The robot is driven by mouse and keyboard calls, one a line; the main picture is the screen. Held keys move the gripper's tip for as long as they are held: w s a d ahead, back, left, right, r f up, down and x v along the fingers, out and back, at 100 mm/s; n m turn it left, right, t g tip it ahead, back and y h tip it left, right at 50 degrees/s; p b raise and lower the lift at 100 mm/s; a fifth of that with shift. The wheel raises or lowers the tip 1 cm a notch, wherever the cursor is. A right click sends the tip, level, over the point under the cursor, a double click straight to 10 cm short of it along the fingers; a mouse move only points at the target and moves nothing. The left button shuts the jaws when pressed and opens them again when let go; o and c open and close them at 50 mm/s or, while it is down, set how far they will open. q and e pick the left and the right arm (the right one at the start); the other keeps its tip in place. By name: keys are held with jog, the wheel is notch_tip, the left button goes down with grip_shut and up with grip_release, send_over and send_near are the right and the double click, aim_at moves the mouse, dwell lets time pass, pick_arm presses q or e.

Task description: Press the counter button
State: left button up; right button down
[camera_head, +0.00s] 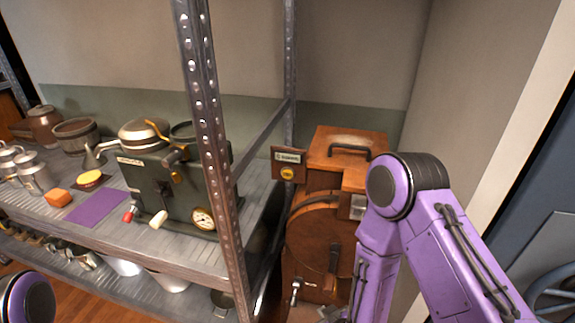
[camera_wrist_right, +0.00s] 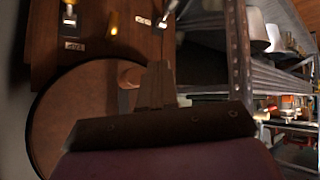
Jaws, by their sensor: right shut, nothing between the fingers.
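A wooden cabinet-like machine (camera_head: 345,143) with a black top handle and a round front door stands right of the metal shelf. A small sign with a yellow round spot (camera_head: 287,173) is at its upper left; I cannot tell whether this is the counter button. My right arm hangs in front of the machine's right side, its gripper not clear in the head view. In the right wrist view my right gripper (camera_wrist_right: 156,75) is shut and empty, in front of the round wooden door (camera_wrist_right: 70,115). Brass fittings and small labels (camera_wrist_right: 73,46) show beyond it. My left gripper is out of view.
A perforated metal shelf post (camera_head: 212,130) stands left of the machine. A wall is close on the right.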

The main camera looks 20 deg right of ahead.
aim_at(287, 174)
jog(key=w+a+r+n+t+y+p, duration=0.1)
jog(key=w+a+r+n+t, duration=0.1)
jog(key=r, duration=0.7)
jog(key=w+a+r+n+t+y+p, duration=0.1)
jog(key=w+a+r+n+t+p, duration=0.1)
jog(key=w+r+n, duration=0.3)
jog(key=w+a+r+n+t+y+p, duration=0.2)
jog(key=w+r, duration=0.5)
jog(key=r, duration=0.6)
jog(key=shift+a+r+n+t, duration=0.4)
jog(key=shift+a+n+t, duration=0.4)
jog(key=shift+a, duration=0.25)
jog(key=w+d+p, duration=0.1)
jog(key=w+d, duration=0.4)
jog(key=w, duration=0.2)
jog(key=shift+w, duration=0.2)
jog(key=shift+w+d, duration=0.2)
jog(key=shift+w, duration=0.05)
